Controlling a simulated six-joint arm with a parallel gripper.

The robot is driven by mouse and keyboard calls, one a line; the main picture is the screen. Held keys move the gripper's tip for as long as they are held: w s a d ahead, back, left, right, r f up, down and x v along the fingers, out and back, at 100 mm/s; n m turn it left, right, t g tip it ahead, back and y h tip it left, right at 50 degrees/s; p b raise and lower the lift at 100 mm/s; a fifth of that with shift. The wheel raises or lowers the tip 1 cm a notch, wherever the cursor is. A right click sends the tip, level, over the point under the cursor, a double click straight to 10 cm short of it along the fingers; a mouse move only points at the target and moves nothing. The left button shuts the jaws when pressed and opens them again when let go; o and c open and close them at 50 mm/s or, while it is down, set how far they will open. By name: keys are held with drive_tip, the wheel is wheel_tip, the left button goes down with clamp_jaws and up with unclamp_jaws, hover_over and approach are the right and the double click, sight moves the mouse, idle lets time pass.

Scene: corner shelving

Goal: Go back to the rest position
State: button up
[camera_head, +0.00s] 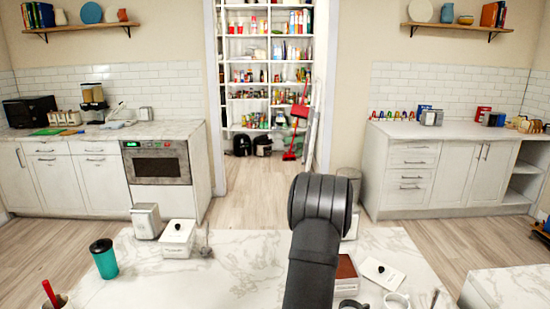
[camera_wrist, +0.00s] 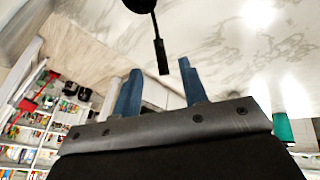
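My gripper (camera_wrist: 160,93) shows in the wrist view as two blue fingers standing apart with nothing between them. It is open and empty. In the head view my dark arm rises over the marble counter (camera_head: 215,280) and its links hide the gripper. In the wrist view the marble surface (camera_wrist: 225,45) lies beyond the fingers. A dark ladle-like utensil (camera_wrist: 161,50) with a round head shows beyond the fingertips, apart from them.
A teal cup (camera_head: 104,260) stands at the counter's left, and a white lidded box (camera_head: 178,238) beside a metal dispenser (camera_head: 147,222). A brown-topped box (camera_head: 346,272) and a white lid (camera_head: 384,272) lie right of my arm. The counter's middle left is clear.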

drive_tip(key=x, duration=0.9)
drive_tip(key=shift+f, duration=0.15)
drive_tip(key=shift+r, duration=0.8)
